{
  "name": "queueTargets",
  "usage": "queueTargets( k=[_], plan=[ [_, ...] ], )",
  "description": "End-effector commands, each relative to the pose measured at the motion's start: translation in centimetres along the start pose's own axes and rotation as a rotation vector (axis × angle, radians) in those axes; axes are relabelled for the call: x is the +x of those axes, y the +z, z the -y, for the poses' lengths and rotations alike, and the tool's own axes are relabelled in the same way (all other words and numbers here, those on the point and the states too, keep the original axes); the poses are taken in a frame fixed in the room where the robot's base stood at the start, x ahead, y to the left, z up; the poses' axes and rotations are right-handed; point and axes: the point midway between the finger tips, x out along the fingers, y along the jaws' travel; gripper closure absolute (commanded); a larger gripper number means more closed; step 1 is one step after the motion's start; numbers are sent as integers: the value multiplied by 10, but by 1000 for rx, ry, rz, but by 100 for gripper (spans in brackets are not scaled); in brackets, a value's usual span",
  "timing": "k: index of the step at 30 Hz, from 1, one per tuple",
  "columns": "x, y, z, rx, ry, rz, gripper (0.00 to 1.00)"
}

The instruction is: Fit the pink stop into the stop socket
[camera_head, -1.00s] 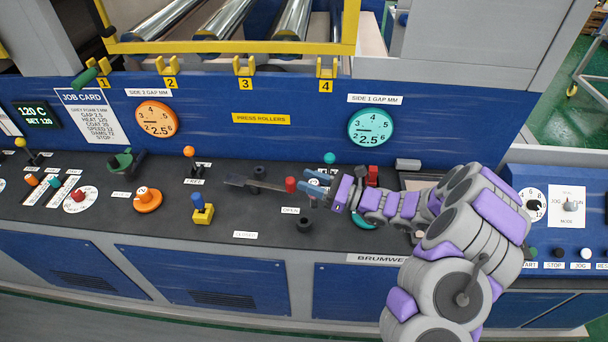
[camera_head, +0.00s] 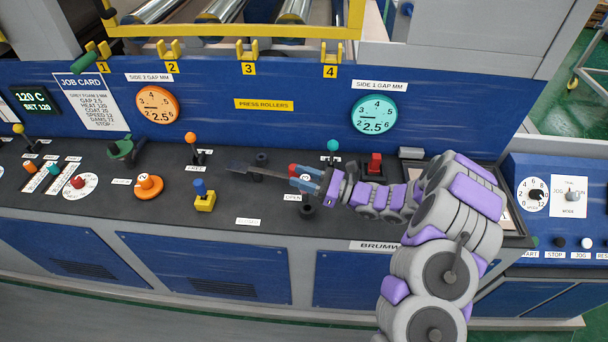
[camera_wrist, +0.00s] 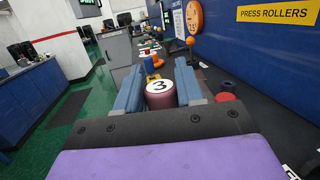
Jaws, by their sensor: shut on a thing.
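The pink stop (camera_wrist: 160,95), a dark pink cylinder with a white top marked 3, stands between the two blue fingers of my gripper (camera_wrist: 159,82) in the wrist view. The fingers are shut on its sides. In the head view my gripper (camera_head: 305,182) hangs over the black console top, near the OPEN label, and mostly hides the stop. Black round fittings stand behind it (camera_head: 262,158) and in front of it (camera_head: 307,209). I cannot tell which fitting is the stop socket, or whether the stop touches anything below.
A red cylinder (camera_head: 293,169) stands close beside my fingers, on the wall side. A flat grey bar (camera_head: 255,171) lies to the left. A yellow block with a blue peg (camera_head: 204,199), an orange dial (camera_head: 149,188) and a teal-knobbed lever (camera_head: 333,147) stand around.

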Motion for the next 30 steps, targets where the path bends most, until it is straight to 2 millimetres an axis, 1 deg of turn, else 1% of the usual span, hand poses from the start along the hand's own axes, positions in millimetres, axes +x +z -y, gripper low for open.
queueTargets(
  k=[7, 21, 30],
  plan=[
    [-6, -14, 1, 0, -2, 1, 100],
    [-6, -40, -1, 3, -1, -1, 100],
    [-9, -50, 0, 2, -2, 0, 100]
  ],
)
